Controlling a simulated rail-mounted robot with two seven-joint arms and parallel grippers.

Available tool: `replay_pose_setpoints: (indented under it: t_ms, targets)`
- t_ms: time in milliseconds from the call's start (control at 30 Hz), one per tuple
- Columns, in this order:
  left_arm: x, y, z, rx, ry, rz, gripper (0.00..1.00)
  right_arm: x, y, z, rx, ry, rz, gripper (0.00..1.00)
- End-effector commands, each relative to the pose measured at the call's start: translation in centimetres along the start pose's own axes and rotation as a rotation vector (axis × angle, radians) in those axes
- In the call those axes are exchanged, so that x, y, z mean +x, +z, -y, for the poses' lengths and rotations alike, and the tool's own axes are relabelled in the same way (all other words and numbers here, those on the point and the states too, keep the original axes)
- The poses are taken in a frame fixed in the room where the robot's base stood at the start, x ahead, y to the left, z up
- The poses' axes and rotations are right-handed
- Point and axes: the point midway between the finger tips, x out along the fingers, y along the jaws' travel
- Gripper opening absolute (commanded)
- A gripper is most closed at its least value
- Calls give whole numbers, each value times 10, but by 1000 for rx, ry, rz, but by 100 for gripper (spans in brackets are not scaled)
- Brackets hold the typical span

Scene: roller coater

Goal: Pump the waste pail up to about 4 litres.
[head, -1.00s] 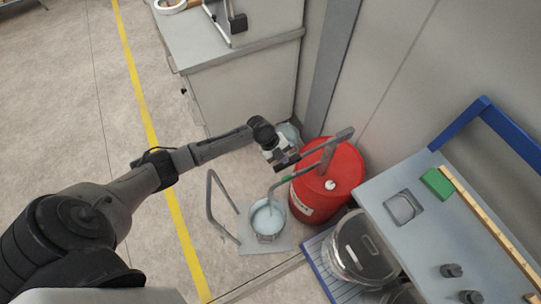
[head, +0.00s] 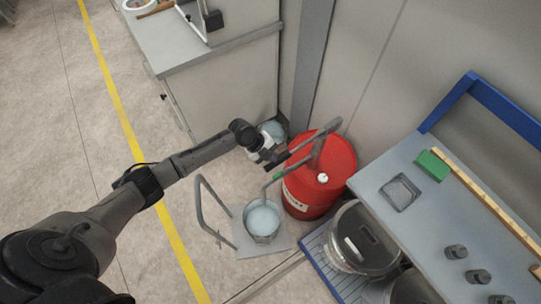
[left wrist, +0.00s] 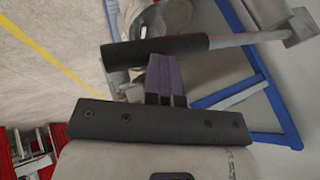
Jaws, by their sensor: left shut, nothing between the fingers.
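The waste pail (head: 262,236) stands upright on a grey platform (head: 272,249) and holds pale blue liquid. I cannot read its level in litres. The red drum (head: 328,188) stands behind it to the right, with a grey pump whose lever (head: 322,130) slopes down to the left. A spout (head: 265,193) reaches down to the pail. My left gripper (head: 278,160) is at the lever's handle end. In the left wrist view its purple fingers (left wrist: 165,80) are shut and empty, right beside the dark handle grip (left wrist: 158,50); contact is unclear. My right gripper is out of view.
A bent grey rail (head: 206,210) rises from the platform's left side. A lidded metal pot (head: 362,243) sits on a blue-framed rack at the right, below a grey bench (head: 376,187). A cabinet (head: 225,85) stands behind. Open floor lies left.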

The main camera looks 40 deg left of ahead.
Motion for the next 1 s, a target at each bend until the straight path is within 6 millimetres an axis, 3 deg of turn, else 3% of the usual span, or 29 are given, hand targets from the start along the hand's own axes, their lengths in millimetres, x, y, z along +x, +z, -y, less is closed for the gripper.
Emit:
replay_pose_setpoints:
  t_ms: [33,133,333,700,1000]
  targets:
    - [7,4,-12,-7,23,10,0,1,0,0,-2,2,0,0]
    - [-3,2,-8,-5,21,10,0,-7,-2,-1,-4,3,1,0]
    - [-41,-8,10,1,12,5,0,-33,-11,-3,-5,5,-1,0]
    - [-107,-7,13,3,6,4,0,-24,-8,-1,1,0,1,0]
    - [-134,-8,16,2,4,1,0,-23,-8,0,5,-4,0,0]
